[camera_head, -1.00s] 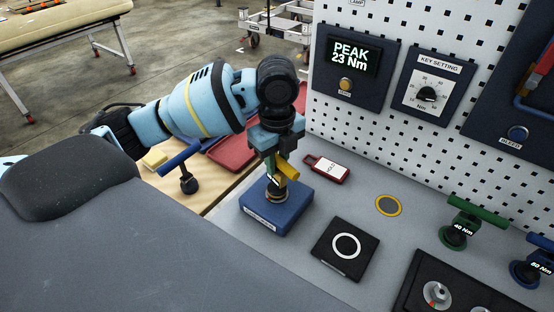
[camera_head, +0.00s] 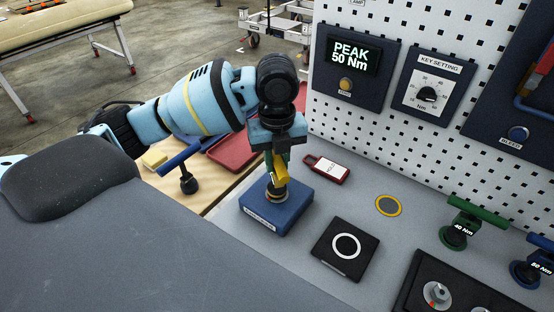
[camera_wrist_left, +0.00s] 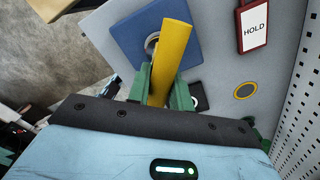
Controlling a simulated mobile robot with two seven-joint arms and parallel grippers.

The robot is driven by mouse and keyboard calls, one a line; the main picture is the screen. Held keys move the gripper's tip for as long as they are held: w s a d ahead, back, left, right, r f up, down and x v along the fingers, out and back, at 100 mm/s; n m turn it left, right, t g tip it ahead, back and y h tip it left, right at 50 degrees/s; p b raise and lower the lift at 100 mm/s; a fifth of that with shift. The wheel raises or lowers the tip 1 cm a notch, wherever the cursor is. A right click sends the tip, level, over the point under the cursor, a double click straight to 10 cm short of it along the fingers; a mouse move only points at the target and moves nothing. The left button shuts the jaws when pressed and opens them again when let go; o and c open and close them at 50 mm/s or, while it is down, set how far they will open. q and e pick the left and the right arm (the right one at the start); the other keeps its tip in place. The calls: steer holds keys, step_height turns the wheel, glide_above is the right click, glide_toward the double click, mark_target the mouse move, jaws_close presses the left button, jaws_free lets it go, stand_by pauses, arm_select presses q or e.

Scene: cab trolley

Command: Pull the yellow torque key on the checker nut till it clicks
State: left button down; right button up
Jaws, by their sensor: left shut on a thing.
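The yellow torque key (camera_head: 281,168) stands on the checker nut (camera_head: 276,190) on top of the blue checker block (camera_head: 276,212). My left gripper (camera_head: 277,158) is shut on the key's yellow handle. In the left wrist view the yellow handle (camera_wrist_left: 172,50) lies between the green fingers of my left gripper (camera_wrist_left: 160,88), with the blue block (camera_wrist_left: 130,35) beneath. The display (camera_head: 348,55) reads PEAK 50 Nm. The key's lower end is partly hidden by the gripper. My right gripper is not in view.
A red HOLD tag (camera_head: 328,168), a yellow-ringed disc (camera_head: 388,205) and a black pad with a white ring (camera_head: 342,262) lie on the bench. The green 40 Nm key (camera_head: 464,220) and a blue key (camera_head: 530,268) stand at the right. A KEY SETTING dial (camera_head: 427,94) is on the pegboard.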

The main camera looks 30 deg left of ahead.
arm_select(q)
steer(key=shift+r, duration=3.65)
